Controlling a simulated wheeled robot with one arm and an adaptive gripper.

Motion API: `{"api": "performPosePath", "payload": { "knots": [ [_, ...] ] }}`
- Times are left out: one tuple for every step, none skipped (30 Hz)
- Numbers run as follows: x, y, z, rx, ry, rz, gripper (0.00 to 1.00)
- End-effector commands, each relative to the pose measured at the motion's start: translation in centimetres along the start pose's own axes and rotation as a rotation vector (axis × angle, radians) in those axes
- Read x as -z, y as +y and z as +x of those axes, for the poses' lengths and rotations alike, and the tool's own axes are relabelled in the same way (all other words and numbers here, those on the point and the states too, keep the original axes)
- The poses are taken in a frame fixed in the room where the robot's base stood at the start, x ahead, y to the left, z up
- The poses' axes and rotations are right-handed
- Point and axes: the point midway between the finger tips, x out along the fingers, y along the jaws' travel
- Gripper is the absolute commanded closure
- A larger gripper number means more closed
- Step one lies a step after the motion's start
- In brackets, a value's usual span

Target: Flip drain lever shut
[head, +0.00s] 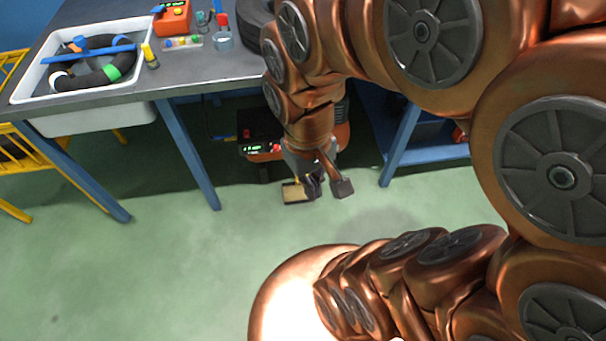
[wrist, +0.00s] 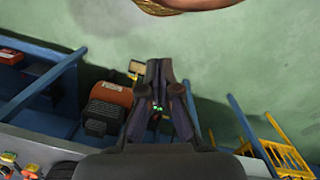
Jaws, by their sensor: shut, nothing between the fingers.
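My gripper (head: 316,186) hangs low over the floor in front of the bench, shut and empty; its closed fingers also show in the wrist view (wrist: 159,66). A black and orange machine (head: 262,134) with green displays stands under the bench, partly hidden behind my arm; it also shows in the wrist view (wrist: 108,103). A small tan plate with a dark edge (head: 296,193) is low beside the gripper, with a thin yellow piece (head: 297,179) above it. I cannot tell whether that yellow piece is the drain lever, or whether the fingers touch it.
The grey bench (head: 120,90) stands on blue legs (head: 189,150). A white sink (head: 38,98) holds a black tube and a blue bar. A yellow rack (head: 15,150) stands at left. Another blue bench frame (head: 425,152) is at right. The green floor in front is clear.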

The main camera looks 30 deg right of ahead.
Motion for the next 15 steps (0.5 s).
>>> {"api": "performPosePath", "payload": {
  "knots": [
    [1.8,0.6,1.9,-0.01,0.009,0.012,1.0],
    [2.9,1.1,2.5,-0.015,0.025,0.019,1.0],
    [4.5,1.7,3.3,-0.024,0.045,0.027,1.0],
    [5.6,2.1,4.0,-0.031,0.057,0.032,1.0],
    [6.7,2.6,4.6,-0.037,0.073,0.037,1.0],
    [8.2,3.1,5.4,-0.045,0.091,0.043,1.0],
    [9.2,3.6,6.1,-0.052,0.103,0.047,1.0],
    [10.3,4.0,6.8,-0.058,0.117,0.05,1.0],
    [11.7,4.6,7.8,-0.065,0.134,0.055,1.0],
    [12.7,5.0,8.5,-0.071,0.147,0.058,1.0],
    [13.8,5.5,9.2,-0.077,0.162,0.06,1.0],
    [15.2,6.1,10.2,-0.085,0.177,0.063,1.0],
    [16.2,6.6,10.9,-0.09,0.191,0.065,1.0],
    [17.3,7.1,11.6,-0.095,0.208,0.067,1.0],
    [18.6,7.7,12.7,-0.102,0.223,0.068,1.0]
  ]
}}
